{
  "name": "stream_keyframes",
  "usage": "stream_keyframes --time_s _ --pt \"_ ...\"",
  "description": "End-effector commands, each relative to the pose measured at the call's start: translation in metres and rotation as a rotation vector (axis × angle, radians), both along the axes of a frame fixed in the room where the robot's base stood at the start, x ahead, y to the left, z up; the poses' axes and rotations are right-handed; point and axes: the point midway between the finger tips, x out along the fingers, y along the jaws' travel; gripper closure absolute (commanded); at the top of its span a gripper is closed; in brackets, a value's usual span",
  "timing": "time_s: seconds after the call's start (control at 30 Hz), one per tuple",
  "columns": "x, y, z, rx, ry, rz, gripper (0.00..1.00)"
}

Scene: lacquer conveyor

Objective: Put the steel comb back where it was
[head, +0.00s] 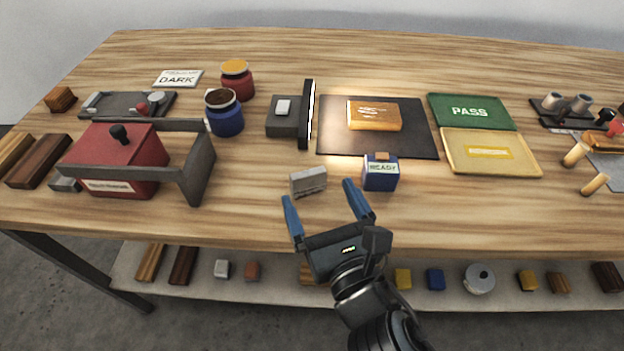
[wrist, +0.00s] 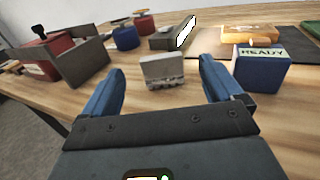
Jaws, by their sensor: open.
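The steel comb is most likely the small grey block (head: 308,181) standing on the table near its front edge, with marks along its lower side. It also shows in the wrist view (wrist: 162,71), between and beyond my fingers. My gripper (head: 328,205) is open and empty, with its blue fingers spread. The block lies ahead of the fingertips, apart from them. The place where the comb stood before cannot be told from these frames.
A blue box labelled READY (head: 380,174) stands just right of my fingers. A red box in a dark frame (head: 115,160) is at left. A dark lamp stand (head: 290,122), a black mat (head: 335,140), a green PASS mat (head: 455,120) and a yellow mat (head: 475,168) lie behind.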

Motion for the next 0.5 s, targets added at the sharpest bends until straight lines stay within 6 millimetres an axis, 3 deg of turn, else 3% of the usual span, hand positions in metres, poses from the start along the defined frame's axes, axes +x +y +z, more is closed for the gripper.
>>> stream_keyframes --time_s 0.2,0.5 --pt "-0.035 -0.013 -0.002 0.0 0.001 0.0 0.07" --pt "-0.051 -0.019 0.0 0.001 0.0 0.0 0.07"
